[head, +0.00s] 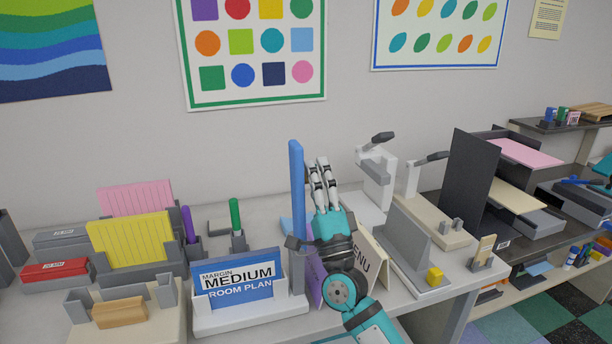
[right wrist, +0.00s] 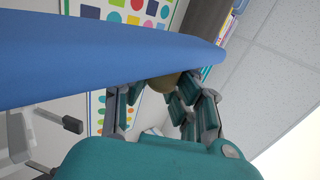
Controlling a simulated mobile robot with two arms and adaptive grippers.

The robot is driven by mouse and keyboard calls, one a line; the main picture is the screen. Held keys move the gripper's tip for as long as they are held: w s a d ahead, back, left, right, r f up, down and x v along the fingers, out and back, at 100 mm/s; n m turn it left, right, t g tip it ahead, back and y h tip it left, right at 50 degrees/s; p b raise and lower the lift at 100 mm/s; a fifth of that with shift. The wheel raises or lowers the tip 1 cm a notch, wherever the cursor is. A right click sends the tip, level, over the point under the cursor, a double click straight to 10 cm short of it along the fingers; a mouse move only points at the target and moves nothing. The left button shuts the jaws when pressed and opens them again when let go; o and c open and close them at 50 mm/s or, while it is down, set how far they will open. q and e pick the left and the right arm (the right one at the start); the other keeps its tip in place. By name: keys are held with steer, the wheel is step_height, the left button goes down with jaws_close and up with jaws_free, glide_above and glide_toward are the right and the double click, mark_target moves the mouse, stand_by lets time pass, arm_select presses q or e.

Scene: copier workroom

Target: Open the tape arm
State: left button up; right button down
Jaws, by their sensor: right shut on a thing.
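The tape arm, a long blue bar (head: 297,190), stands nearly upright behind the blue room plan sign on the counter. Its lower end meets a dark grey bracket (head: 300,244). My right gripper (head: 318,168) is just right of the bar, fingers pointing up. In the right wrist view the blue bar (right wrist: 100,55) crosses the upper part of the picture. A brown rounded knob (right wrist: 163,82) shows at the bar's lower edge, between the fingers of my right gripper (right wrist: 160,92), which is shut on it. The knob is hidden in the head view. My left gripper is out of view.
The room plan sign (head: 240,285) stands in front. A menu card (head: 365,256) is close to the right of my arm. A white lamp-like device (head: 376,175) and a beige one (head: 412,182) stand behind right. Yellow cards (head: 130,240) stand left.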

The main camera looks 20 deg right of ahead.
steer(key=shift+f+h, duration=0.3)
steer(key=shift+f, duration=0.2)
steer(key=c, duration=1.4)
jaws_free()
steer(key=shift+d, duration=0.1)
steer(key=shift+c, duration=0.2)
steer(key=o, duration=0.4)
steer(key=shift+r, duration=0.25)
steer(key=shift+s+m, duration=0.1)
steer(key=shift+m, duration=0.2)
steer(key=v, duration=1.2)
